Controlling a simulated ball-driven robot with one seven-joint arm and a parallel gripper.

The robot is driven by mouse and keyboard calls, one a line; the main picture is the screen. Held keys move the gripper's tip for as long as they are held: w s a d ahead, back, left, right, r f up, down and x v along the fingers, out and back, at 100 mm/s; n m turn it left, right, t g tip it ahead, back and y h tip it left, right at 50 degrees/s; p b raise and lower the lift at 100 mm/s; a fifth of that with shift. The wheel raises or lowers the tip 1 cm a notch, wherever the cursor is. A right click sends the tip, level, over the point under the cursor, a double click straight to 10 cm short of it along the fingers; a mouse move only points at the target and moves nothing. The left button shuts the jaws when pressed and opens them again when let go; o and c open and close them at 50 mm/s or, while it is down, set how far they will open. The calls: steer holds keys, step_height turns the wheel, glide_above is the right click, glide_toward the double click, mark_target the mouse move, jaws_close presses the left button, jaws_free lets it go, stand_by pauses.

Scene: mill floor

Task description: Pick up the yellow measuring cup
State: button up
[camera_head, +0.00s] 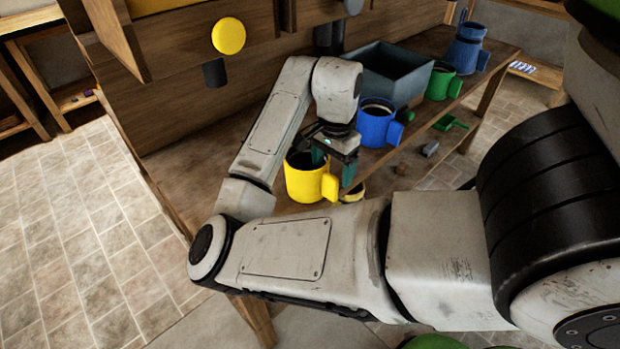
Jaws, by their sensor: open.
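The yellow measuring cup (306,184) stands upright on the wooden bench, with its thick handle (330,187) toward the right. My gripper (335,172) points down right at the cup, and its dark green fingers are apart. One finger is over the cup's opening or near its rim, and the other is to the right, beyond the rim near the handle. I cannot tell whether either finger touches the cup.
A blue cup (376,124) stands close behind to the right, then a green cup (440,82) and a blue jug (466,50). A grey-blue bin (392,85) sits behind them. Small items, including a green scoop (450,123), lie right of the blue cup.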

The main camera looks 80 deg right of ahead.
mark_target(332, 182)
step_height(332, 182, down, 5)
steer(key=shift+r+b, duration=0.1)
steer(key=shift+b, duration=0.35)
steer(key=shift+c, duration=0.3)
jaws_close()
steer(key=shift+r, duration=0.1)
